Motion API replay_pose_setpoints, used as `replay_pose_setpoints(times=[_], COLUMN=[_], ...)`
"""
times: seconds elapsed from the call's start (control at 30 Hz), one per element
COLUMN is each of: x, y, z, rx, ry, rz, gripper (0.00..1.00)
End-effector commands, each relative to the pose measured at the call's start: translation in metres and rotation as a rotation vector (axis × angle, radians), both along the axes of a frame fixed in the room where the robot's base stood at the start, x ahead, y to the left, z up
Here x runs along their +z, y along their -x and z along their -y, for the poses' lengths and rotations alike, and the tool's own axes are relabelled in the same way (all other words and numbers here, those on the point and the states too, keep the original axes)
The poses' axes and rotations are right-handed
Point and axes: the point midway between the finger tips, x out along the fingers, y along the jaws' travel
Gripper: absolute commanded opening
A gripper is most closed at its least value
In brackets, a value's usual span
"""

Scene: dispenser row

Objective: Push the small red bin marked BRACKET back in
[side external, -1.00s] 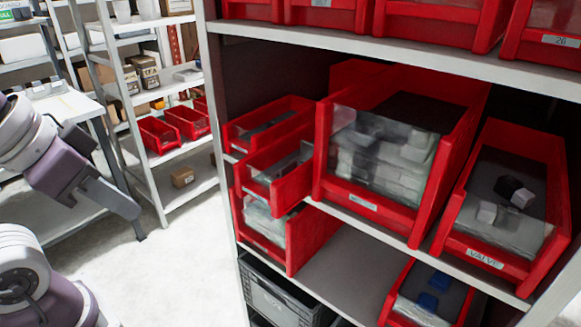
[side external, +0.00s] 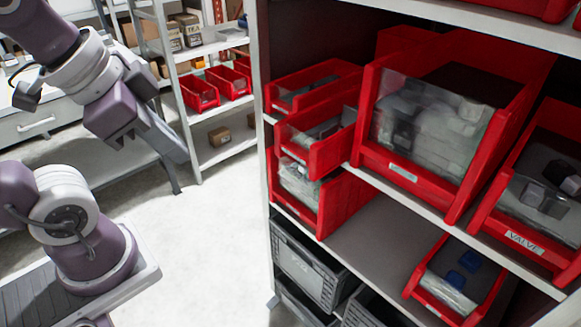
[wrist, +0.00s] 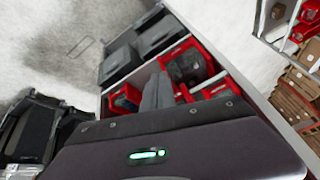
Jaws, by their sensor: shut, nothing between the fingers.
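A small red bin (side external: 322,158) in the left column of the side external view juts out past the small red bin above it (side external: 300,100). Its label is too small to read, so I cannot confirm BRACKET. Grey pieces lie behind its clear front. A lower red bin (side external: 338,205) with clear bags sits below it. My gripper (side external: 178,152) is shut and empty, left of the rack and apart from the bins, pointing down and right. In the wrist view its grey fingers (wrist: 158,92) show in front of red bins, hiding part of them.
A large red bin (side external: 400,168) stands close right of the jutting bin, and a VALVE bin (side external: 515,236) further right. The rack's white upright (side external: 262,150) lies between my gripper and the bins. Grey crates (side external: 305,268) sit below. Open floor lies left of the rack.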

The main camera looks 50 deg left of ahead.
Motion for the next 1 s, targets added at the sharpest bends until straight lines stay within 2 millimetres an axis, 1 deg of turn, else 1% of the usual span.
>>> replay_pose_setpoints(times=[0.03,0.07,0.1,0.17,0.2,0.27,0.3,0.37,0.4,0.5,0.6,0.7,0.77,0.87,0.9,1.0], x=[0.002,0.004,0.006,0.008,0.009,0.010,0.010,0.010,0.009,0.007,0.006,0.004,0.001,-0.012,-0.020,-0.030], y=[-0.008,-0.014,-0.022,-0.033,-0.041,-0.052,-0.060,-0.071,-0.079,-0.094,-0.103,-0.107,-0.108,-0.112,-0.114,-0.118], z=[0.002,0.003,0.005,0.009,0.012,0.016,0.019,0.024,0.027,0.033,0.038,0.040,0.040,0.040,0.040,0.038], rx=[-0.166,-0.297,-0.478,-0.752,-0.938,-1.217,-1.405,-1.682,-1.856,-2.223,-2.462,-2.574,-2.596,-2.599,-2.598,-2.590], ry=[-0.089,-0.158,-0.246,-0.374,-0.454,-0.568,-0.638,-0.738,-0.798,-0.916,-0.992,-1.026,-1.032,-1.030,-1.029,-1.031], rz=[-0.020,-0.032,-0.050,-0.075,-0.089,-0.109,-0.118,-0.124,-0.123,-0.105,-0.080,-0.065,-0.063,-0.063,-0.063,-0.069], gripper=[0.00,0.00,0.00,0.00,0.00,0.00,0.00,0.00,0.00,0.00,0.00,0.00,0.00,0.00,0.00,0.00])
